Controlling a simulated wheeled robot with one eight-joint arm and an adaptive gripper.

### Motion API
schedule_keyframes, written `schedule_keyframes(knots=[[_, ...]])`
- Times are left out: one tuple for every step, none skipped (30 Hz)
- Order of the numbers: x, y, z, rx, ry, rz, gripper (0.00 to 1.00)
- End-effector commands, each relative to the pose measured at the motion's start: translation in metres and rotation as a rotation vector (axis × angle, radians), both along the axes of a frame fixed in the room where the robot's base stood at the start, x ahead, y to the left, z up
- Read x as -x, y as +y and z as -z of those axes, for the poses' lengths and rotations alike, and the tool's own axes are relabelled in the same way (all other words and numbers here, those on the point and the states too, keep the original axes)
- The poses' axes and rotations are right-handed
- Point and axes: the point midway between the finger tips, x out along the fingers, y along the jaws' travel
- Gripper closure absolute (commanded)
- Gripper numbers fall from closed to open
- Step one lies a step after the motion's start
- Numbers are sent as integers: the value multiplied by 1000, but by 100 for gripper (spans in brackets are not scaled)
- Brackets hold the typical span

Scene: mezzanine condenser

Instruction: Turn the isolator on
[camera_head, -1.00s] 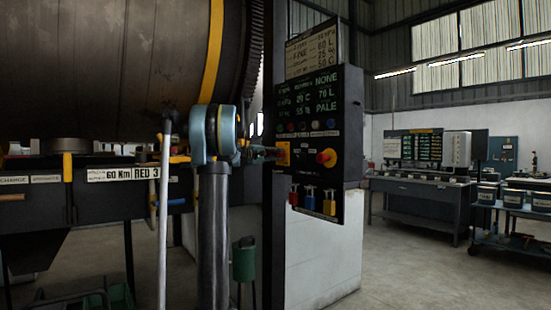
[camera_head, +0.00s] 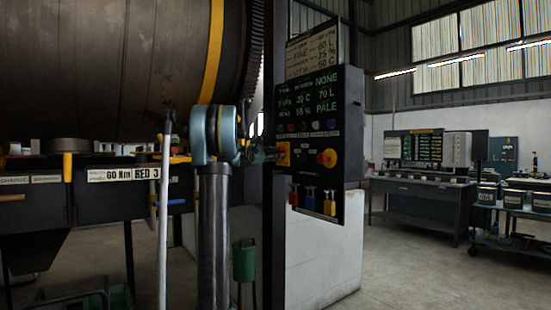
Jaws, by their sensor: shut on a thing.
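The dark control panel (camera_head: 340,108) stands right of centre. On its left side is a yellow plate (camera_head: 283,148), which looks like the isolator's plate. My gripper (camera_head: 271,154) reaches it from the left and is shut at the front of this plate. The handle between the fingers is small, dark and mostly hidden, so its angle cannot be told. A red knob on a yellow base (camera_head: 327,158) sits to the right on the same panel, apart from my gripper.
Lit readouts and a row of small buttons are above. Red, blue and yellow padlock-like items (camera_head: 310,198) hang below. A large drum (camera_head: 100,70) fills the upper left. A workbench (camera_head: 420,190) and a trolley (camera_head: 515,225) stand far right, with open floor before them.

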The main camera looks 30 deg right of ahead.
Motion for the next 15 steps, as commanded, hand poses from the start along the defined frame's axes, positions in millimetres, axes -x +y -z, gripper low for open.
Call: schedule_keyframes(knots=[[-1, 1, 2, -3, 19, -2, 100], [-1, 1, 2, -1, 31, -2, 100], [-1, 1, 2, 0, 46, -2, 100], [-1, 1, 2, 1, 57, -2, 100], [-1, 1, 2, 2, 65, -2, 100], [-1, 1, 2, 3, 75, -2, 100], [-1, 1, 2, 3, 82, -2, 100], [-1, 1, 2, 4, 88, -2, 100], [-1, 1, 2, 4, 94, -2, 100], [-1, 1, 2, 4, 97, -2, 100], [-1, 1, 2, 5, 100, -2, 100], [-1, 1, 2, 5, 104, -2, 100], [-1, 1, 2, 5, 106, -2, 100], [-1, 1, 2, 5, 107, -2, 100], [-1, 1, 2, 5, 108, -2, 100]])
